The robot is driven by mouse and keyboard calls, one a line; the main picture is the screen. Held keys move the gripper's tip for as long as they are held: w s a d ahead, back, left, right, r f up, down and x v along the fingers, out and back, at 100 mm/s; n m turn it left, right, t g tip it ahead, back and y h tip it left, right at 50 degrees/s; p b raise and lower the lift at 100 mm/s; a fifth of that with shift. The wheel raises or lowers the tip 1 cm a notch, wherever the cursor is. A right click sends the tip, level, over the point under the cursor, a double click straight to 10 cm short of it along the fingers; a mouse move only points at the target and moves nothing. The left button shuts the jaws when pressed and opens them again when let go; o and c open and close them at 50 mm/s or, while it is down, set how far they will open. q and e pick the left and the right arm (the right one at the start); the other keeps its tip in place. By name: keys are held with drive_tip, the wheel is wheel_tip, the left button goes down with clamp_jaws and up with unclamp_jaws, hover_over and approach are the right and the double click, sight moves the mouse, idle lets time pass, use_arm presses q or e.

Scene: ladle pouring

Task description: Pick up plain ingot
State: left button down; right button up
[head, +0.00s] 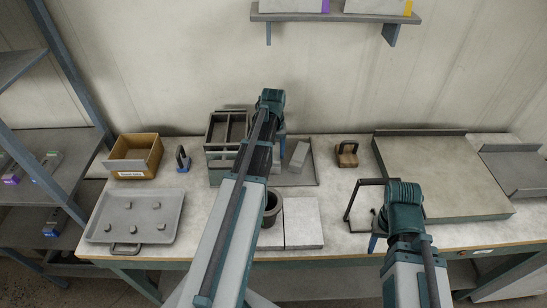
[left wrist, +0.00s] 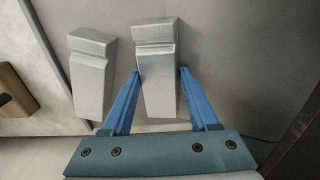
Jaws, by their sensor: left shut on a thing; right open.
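Two grey metal ingots lie close together in the left wrist view. One ingot (left wrist: 157,70) is between the blue fingers of my left gripper (left wrist: 157,75), which is shut on it. The other ingot (left wrist: 90,75) is beside it on the left, outside the fingers; it also shows in the head view (head: 300,155) on a grey tray (head: 297,180). I see no clear marking on either. In the head view my left arm largely hides the held ingot. I cannot tell whether it is lifted. My right gripper (head: 375,238) is open and empty near the table's front edge.
A dark compartment rack (head: 226,131) stands left of the tray. A wooden block (head: 347,153) is to its right. A black frame (head: 352,203) stands beside my right gripper. A dark pot (head: 273,205) and pale slab (head: 303,222) are in front. A large plate (head: 440,175) lies right.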

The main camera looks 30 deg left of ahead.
idle(0.4)
use_arm(q)
wheel_tip(320, 180, up, 10)
drive_tip(key=p, duration=1)
